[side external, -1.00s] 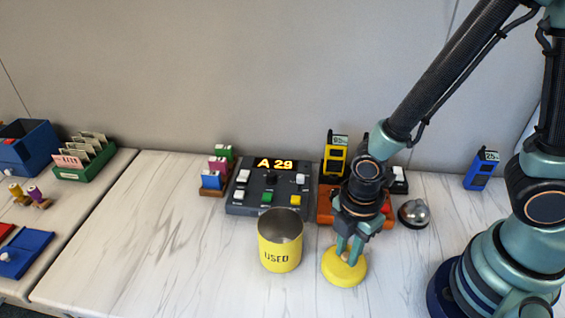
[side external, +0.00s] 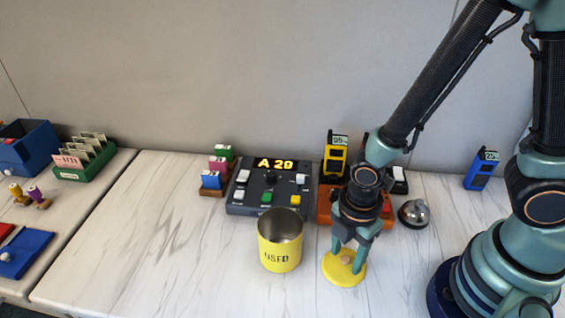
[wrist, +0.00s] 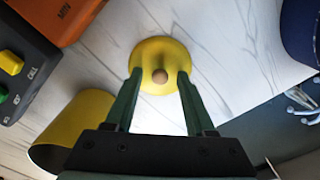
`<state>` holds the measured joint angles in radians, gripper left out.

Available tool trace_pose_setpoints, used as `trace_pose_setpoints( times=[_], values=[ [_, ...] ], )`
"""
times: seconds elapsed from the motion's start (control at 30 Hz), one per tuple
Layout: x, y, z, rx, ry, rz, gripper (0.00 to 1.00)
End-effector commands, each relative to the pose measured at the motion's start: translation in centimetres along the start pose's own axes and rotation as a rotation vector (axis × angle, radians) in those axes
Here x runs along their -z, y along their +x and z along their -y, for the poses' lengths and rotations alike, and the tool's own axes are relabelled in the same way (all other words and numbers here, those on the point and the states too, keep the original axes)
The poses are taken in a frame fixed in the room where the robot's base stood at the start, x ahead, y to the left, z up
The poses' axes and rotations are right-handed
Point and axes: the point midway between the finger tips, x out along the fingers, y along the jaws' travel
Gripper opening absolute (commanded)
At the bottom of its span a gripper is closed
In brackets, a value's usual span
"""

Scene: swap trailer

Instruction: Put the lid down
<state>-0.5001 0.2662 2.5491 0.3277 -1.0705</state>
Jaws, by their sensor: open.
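The yellow round lid (side external: 345,272) with a small wooden knob lies flat on the pale table, to the right of the yellow can marked USED (side external: 279,250). The can stands upright with its top uncovered. My gripper (side external: 351,259) is open just above the lid, its fingers on either side of the knob and apart from it. In the wrist view the lid (wrist: 153,58) shows beyond the open fingertips, with the knob (wrist: 159,76) between them. The can (wrist: 75,125) is at lower left there.
A dark control box (side external: 268,190) with a lit A 29 display stands behind the can. An orange device (side external: 327,205) and a silver bell (side external: 414,213) are behind my gripper. A blue handset (side external: 482,170) stands at back right. The table left of the can is clear.

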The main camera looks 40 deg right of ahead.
Motion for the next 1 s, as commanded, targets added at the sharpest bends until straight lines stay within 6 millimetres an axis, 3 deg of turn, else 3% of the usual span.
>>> trace_pose_setpoints(
  times=[0.27, 1.0],
  values=[
    [0.1, -2.1, -0.1, -0.005, 0.000, -0.003, 0.55],
    [0.0, -11.6, -0.1, -0.002, 0.000, -0.001, 0.55]
  ],
)
